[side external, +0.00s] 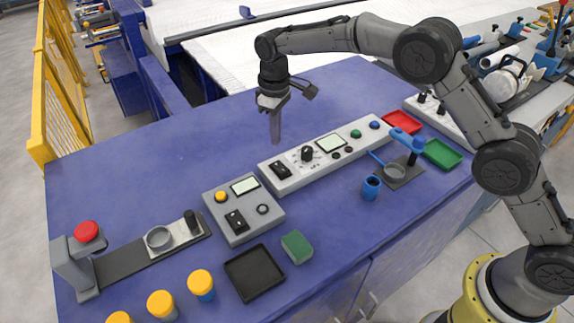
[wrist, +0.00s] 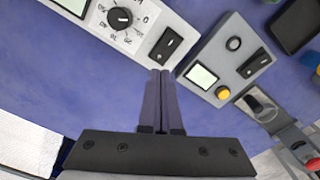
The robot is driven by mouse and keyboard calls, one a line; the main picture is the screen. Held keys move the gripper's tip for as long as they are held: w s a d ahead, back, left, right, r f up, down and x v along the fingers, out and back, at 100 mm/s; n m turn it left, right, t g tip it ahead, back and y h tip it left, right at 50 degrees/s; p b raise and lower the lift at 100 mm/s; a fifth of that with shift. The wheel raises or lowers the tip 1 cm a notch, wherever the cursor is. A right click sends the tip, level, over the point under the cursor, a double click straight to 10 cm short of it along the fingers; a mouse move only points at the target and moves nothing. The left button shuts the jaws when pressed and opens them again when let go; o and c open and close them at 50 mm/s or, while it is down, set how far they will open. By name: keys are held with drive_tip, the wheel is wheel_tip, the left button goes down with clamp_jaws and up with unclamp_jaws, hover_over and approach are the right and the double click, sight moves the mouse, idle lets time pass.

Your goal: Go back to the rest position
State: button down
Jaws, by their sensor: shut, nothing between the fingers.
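My gripper (side external: 275,138) hangs pointing down above the blue table (side external: 130,165), just behind the long grey control panel (side external: 300,168). Its fingers are shut together with nothing between them. In the wrist view the closed fingers (wrist: 163,75) point toward the gap between the long panel (wrist: 145,30) and the smaller control box (wrist: 222,60). No pipe is held.
Blue cup (side external: 371,187), blue-handled press (side external: 398,165), red tray (side external: 402,121) and green tray (side external: 441,153) stand right. Black tray (side external: 254,273), green block (side external: 296,247) and yellow-capped containers (side external: 201,283) are in front. A red-button station (side external: 86,235) stands left. The table's back is clear.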

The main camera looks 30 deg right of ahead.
drive_tip(key=s+d+r+m+t, duration=0.1)
drive_tip(key=d+r, duration=0.2)
drive_tip(key=r, duration=0.5)
drive_tip(key=s+d+r+t, duration=0.1)
drive_tip(key=s+d+r, duration=0.15)
drive_tip(key=r, duration=0.45)
drive_tip(key=s+d+r+m+t, duration=0.1)
drive_tip(key=s+d+r, duration=0.2)
drive_tip(key=s+r, duration=0.2)
drive_tip(key=s+d+r+t, duration=0.1)
drive_tip(key=s+d+r, duration=0.2)
drive_tip(key=s+r, duration=0.2)
drive_tip(key=s+d+m+t, duration=0.2)
drive_tip(key=s+d, duration=0.2)
drive_tip(key=s, duration=1.2)
drive_tip(key=s+d+f+m, duration=0.1)
drive_tip(key=s+f, duration=0.9)
drive_tip(key=f, duration=0.1)
drive_tip(key=shift+m, duration=0.4)
